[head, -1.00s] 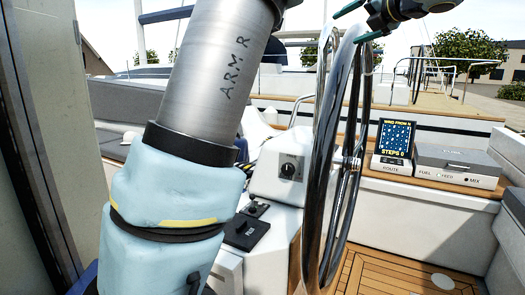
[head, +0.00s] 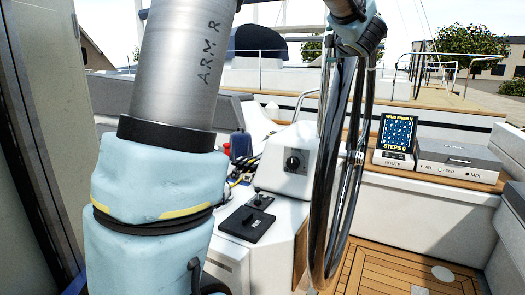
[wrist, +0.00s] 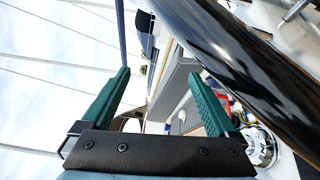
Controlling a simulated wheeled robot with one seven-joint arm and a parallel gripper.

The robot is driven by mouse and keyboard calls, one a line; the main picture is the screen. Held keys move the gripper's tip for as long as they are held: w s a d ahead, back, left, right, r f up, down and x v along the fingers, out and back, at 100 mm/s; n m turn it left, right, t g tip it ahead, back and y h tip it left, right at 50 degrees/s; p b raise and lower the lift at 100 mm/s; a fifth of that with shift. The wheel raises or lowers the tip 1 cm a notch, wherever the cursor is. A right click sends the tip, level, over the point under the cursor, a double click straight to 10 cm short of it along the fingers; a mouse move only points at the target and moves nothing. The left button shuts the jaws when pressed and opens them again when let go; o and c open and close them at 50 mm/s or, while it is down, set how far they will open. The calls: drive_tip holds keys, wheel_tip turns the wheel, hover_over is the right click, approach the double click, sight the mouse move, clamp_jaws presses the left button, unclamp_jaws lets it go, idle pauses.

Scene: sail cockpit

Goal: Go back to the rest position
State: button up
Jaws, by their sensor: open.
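My gripper shows in the wrist view (wrist: 165,95), with its two green fingers wide apart and nothing between them. A dark, shiny curved tube, which looks like the rim of the steering wheel, crosses close by at the upper right of that view. In the head view my arm rises at the left, and its wrist part shows at the top, just above the steering wheel (head: 325,190). The fingers themselves are out of the head view. I cannot tell whether the wrist touches the wheel.
A white console with a black knob (head: 292,163) stands left of the wheel. A black switch panel (head: 246,224) lies below it. A screen reading "STEPS" (head: 396,132) and a grey box (head: 458,157) stand on the right bench.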

drive_tip(key=s+a+f+m+g+h, duration=0.1)
drive_tip(key=s+a+f+m+g, duration=0.3)
drive_tip(key=f, duration=0.6)
drive_tip(key=s+a+f+m+g, duration=0.3)
drive_tip(key=s+a+f+m, duration=0.2)
drive_tip(key=f, duration=0.6)
drive_tip(key=s+a+f+m+g+h, duration=0.1)
drive_tip(key=s+a+f+m+g, duration=0.3)
drive_tip(key=a+f+m, duration=0.4)
wheel_tip(320, 180, down, 3)
drive_tip(key=shift+s+a+g+h, duration=0.3)
drive_tip(key=shift+s+a, duration=0.1)
drive_tip(key=shift+s, duration=0.35)
drive_tip(key=shift+o, duration=0.5)
drive_tip(key=s+a+f+m+g+y, duration=0.1)
drive_tip(key=s+a+f+g, duration=0.1)
drive_tip(key=s, duration=0.5)
drive_tip(key=s+a+f+m+g+y, duration=0.1)
drive_tip(key=s+a+f+m+g, duration=0.1)
drive_tip(key=s+a+f, duration=0.3)
drive_tip(key=shift+s+a+g, duration=0.4)
drive_tip(key=shift+s+a, duration=0.45)
drive_tip(key=shift+s, duration=0.05)
drive_tip(key=shift+c, duration=0.3)
